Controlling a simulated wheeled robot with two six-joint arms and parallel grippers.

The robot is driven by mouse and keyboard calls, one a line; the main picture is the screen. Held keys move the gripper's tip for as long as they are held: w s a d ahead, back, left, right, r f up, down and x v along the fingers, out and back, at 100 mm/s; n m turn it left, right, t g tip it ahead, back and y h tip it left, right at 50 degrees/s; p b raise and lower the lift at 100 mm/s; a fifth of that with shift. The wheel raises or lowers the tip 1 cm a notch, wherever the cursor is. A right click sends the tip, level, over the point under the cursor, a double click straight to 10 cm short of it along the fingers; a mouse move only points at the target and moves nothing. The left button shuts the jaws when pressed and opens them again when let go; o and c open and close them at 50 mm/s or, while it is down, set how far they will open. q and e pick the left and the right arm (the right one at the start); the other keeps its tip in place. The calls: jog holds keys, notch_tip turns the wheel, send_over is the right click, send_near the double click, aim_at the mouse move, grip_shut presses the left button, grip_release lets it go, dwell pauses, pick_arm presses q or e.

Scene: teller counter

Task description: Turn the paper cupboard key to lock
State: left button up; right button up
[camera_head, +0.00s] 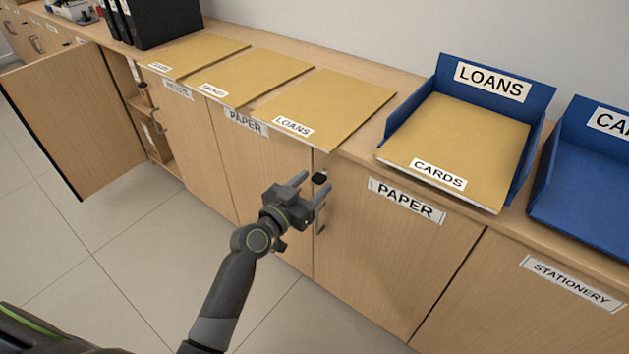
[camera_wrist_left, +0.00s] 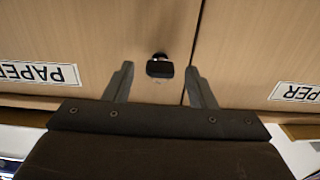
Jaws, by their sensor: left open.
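The paper cupboard has two closed doors with PAPER labels; its right door (camera_head: 395,255) and left door (camera_head: 260,170) meet at a seam. The black key (camera_head: 320,178) sits in the lock near the top of the right door, by the seam. My left gripper (camera_head: 311,183) is open in front of the key. In the left wrist view, the key (camera_wrist_left: 160,68) shows ahead of and between the two spread fingertips (camera_wrist_left: 160,72), with its bow lying crosswise. The fingers do not appear to touch it. My right gripper is not in view.
A bar handle (camera_head: 320,218) is just below the key. Another cupboard's door (camera_head: 75,120) stands open at the left. On the counter are several tan folders (camera_head: 335,100), a blue LOANS tray (camera_head: 527,165) and another blue tray (camera_head: 590,190). The tiled floor is clear.

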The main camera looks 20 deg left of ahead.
pick_arm(q)
jog(key=shift+w+d, duration=0.2)
jog(key=shift+w, duration=0.45)
jog(key=c, duration=1)
